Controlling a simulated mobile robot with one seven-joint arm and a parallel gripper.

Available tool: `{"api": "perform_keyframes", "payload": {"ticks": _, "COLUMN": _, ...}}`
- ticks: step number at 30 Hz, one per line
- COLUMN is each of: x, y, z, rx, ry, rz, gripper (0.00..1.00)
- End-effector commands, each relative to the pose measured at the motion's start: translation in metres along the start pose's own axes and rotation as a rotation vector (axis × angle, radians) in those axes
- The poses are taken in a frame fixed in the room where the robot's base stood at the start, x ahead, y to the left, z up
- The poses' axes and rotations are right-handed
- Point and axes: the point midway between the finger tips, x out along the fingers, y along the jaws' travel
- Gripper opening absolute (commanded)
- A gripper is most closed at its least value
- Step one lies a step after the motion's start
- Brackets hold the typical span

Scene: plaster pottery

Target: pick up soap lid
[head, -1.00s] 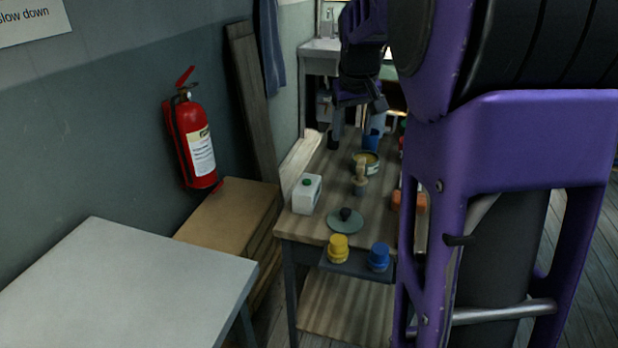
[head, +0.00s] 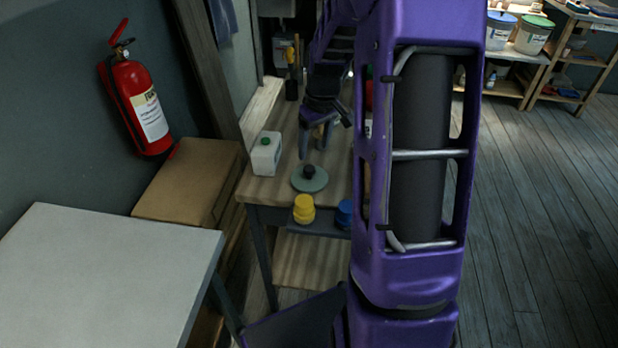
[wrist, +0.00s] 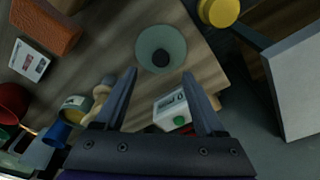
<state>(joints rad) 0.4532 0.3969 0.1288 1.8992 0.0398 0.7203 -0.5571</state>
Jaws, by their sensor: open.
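The soap lid, a pale grey-green disc with a dark round knob, lies knob-up near the front edge of the workbench in the head view (head: 311,185). In the wrist view the lid (wrist: 147,38) lies just past my fingertips, roughly centred between them. My gripper (wrist: 158,74) is open and empty, with both fingers apart and not touching the lid. In the head view my gripper (head: 316,143) hangs above the bench, just behind the lid, partly hidden by my arm.
A white container with a green cap (head: 265,154) stands left of the lid. A yellow jar (head: 304,209) and a blue jar (head: 344,214) sit on a lower front ledge. The wrist view shows a wooden-handled tool (wrist: 100,98), a tin (wrist: 74,108) and an orange block (wrist: 45,28).

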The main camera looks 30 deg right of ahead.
Motion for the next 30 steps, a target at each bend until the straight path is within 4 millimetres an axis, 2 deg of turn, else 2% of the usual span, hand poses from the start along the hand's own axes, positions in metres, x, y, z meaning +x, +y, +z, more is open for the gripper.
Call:
{"api": "perform_keyframes", "payload": {"ticks": 1, "x": 0.012, "y": -0.001, "z": 0.001, "rx": -0.001, "ry": -0.004, "rz": -0.003, "gripper": 0.72}}
{"api": "perform_keyframes", "payload": {"ticks": 4, "x": 0.028, "y": 0.000, "z": 0.001, "rx": -0.001, "ry": -0.003, "rz": -0.002, "gripper": 0.72}}
{"api": "perform_keyframes", "payload": {"ticks": 12, "x": 0.048, "y": -0.001, "z": -0.001, "rx": -0.001, "ry": 0.000, "rz": 0.000, "gripper": 0.72}}
{"api": "perform_keyframes", "payload": {"ticks": 21, "x": 0.089, "y": -0.002, "z": -0.004, "rx": 0.000, "ry": -0.001, "rz": -0.001, "gripper": 0.72}}
{"api": "perform_keyframes", "payload": {"ticks": 30, "x": 0.094, "y": -0.002, "z": -0.004, "rx": 0.000, "ry": 0.002, "rz": 0.001, "gripper": 0.72}}
